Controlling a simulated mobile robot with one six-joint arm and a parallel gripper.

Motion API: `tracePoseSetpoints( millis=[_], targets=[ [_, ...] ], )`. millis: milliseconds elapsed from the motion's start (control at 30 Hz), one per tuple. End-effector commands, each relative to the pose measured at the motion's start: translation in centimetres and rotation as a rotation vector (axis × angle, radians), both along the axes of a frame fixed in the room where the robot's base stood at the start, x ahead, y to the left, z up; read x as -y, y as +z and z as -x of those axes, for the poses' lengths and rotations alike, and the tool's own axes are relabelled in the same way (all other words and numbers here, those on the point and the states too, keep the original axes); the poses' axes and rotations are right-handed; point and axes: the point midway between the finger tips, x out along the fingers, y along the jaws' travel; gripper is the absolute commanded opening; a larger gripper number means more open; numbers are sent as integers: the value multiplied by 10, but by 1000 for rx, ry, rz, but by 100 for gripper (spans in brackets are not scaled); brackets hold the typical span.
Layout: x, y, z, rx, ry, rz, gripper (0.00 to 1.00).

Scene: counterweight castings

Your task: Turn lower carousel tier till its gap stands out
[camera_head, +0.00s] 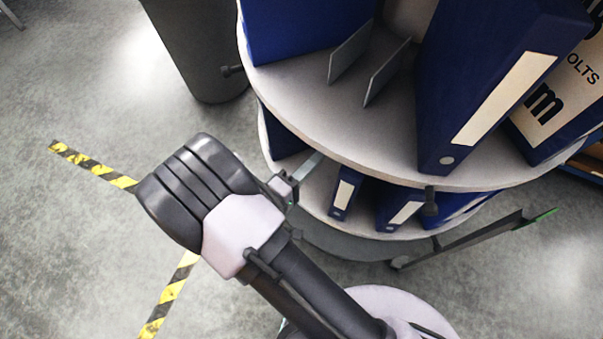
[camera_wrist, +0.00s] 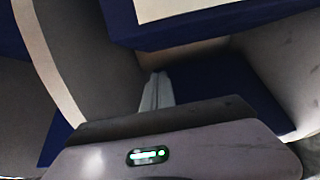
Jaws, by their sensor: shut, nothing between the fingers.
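The carousel's lower tier (camera_head: 318,196) shows as a pale round shelf under the upper one. Blue binders with white labels (camera_head: 347,192) stand on it at its near side, and another blue binder (camera_head: 279,138) stands farther left. A bare stretch of shelf lies between them. My gripper (camera_head: 304,171) is shut and empty, reaching in at this bare stretch beneath the upper tier's rim. Its pale fingers also show in the wrist view (camera_wrist: 155,92), close to a dark blue binder face (camera_wrist: 215,85). Whether they touch it I cannot tell.
The upper tier (camera_head: 300,95) overhangs my gripper, with blue binders (camera_head: 490,80) and two grey dividers (camera_head: 388,72) on it. A dark grey bin (camera_head: 195,45) stands behind left. Yellow-black tape (camera_head: 95,167) marks the floor; open floor lies left. A dark bar (camera_head: 470,238) sticks out lower right.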

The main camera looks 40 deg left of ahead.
Motion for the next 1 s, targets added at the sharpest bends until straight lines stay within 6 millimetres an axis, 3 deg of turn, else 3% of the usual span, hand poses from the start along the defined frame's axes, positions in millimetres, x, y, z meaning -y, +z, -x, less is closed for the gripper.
tracePoseSetpoints(
  millis=[67, 200, 333, 1000],
  targets=[
    [4, -2, -14, 0, -3, 1, 0],
    [27, -1, -16, 0, -1, 3, 0],
    [37, 0, -18, 0, -1, 1, 0],
    [41, 0, -17, 0, -2, 1, 0]
  ],
)
